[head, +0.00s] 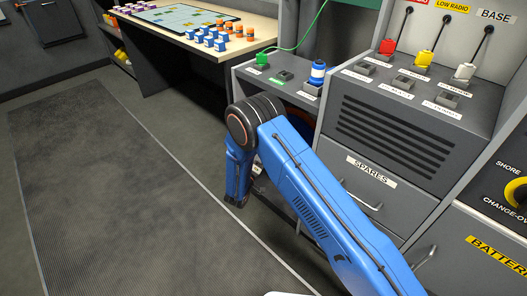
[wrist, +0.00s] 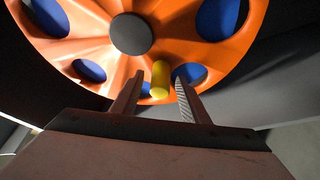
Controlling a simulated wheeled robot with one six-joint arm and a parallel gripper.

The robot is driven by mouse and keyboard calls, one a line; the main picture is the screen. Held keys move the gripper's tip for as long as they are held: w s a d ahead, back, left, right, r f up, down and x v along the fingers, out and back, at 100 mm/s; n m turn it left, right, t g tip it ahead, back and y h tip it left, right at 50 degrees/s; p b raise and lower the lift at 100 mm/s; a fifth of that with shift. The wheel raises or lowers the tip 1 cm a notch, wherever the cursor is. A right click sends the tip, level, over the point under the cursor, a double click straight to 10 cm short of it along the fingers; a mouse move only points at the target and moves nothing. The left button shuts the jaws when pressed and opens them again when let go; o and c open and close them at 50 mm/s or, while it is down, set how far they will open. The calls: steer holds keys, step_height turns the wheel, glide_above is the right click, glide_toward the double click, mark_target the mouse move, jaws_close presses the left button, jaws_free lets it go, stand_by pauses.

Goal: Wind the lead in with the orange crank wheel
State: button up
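The orange crank wheel (wrist: 88,48) fills the upper part of the wrist view, with a dark round hub (wrist: 131,33) and several holes showing blue behind. A yellow handle (wrist: 160,78) stands out from the wheel near its lower rim. My gripper (wrist: 157,84) is open, with one finger on each side of the yellow handle and a visible gap to both. In the head view my blue arm hides nearly all of the wheel; a small dark orange patch shows beside the arm, below the grey console. My gripper's fingers are hidden there. The lead wound by the wheel cannot be made out.
A grey cabinet with a SPARES drawer (head: 366,182) is close on the right. Open floor matting (head: 110,180) lies to the left.

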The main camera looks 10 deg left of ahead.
steer(key=v, duration=1.7)
steer(key=shift+s, duration=0.25)
steer(key=shift+c, duration=0.5)
